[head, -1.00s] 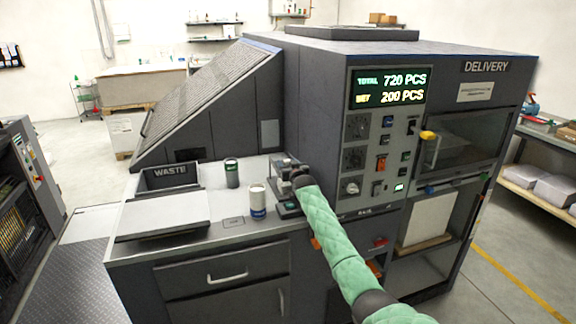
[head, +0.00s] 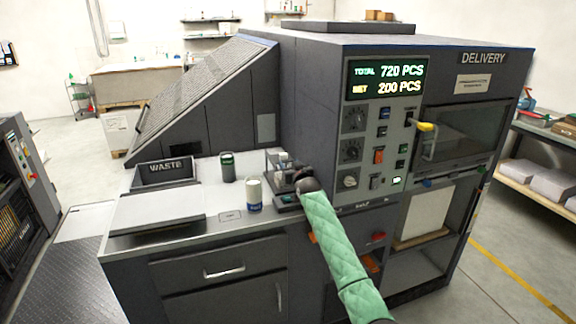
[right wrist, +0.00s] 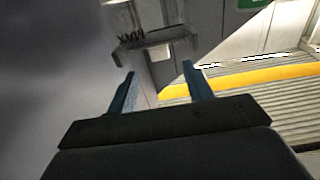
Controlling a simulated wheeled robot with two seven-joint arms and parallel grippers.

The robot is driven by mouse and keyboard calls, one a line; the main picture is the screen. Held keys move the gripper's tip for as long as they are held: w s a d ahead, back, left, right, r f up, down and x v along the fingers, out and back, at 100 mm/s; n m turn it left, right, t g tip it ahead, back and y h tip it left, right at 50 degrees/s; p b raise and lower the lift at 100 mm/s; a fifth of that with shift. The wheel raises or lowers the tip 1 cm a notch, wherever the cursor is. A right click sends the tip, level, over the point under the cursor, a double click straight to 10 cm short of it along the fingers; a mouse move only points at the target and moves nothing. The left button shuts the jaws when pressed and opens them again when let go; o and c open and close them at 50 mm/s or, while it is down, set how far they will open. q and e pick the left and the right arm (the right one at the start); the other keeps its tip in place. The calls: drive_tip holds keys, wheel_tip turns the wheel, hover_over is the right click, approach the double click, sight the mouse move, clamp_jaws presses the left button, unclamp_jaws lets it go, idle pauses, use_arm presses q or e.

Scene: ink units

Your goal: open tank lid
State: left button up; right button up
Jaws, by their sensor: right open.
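The ink tank (head: 277,160) is a small clear-walled unit with dark and light parts, on the counter at the foot of the control panel. My right gripper (head: 291,176) is at its right side, and the dark wrist hides part of it. In the right wrist view my right gripper (right wrist: 158,70) is open, with two blue fingers apart and nothing between them. A grey bar-like handle (right wrist: 156,42), likely the lid's, lies just beyond the fingertips, beside a "MAX" mark. I cannot tell whether the lid is shut. My left gripper is out of view.
A white can with a blue base (head: 254,194) and a dark can (head: 228,167) stand left of the tank. A waste bin (head: 164,174) is farther left. The control panel (head: 382,135) rises behind my right arm. A yellow-ended lever (head: 426,127) sticks out at its right.

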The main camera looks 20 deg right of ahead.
drive_tip(key=shift+s, duration=0.25)
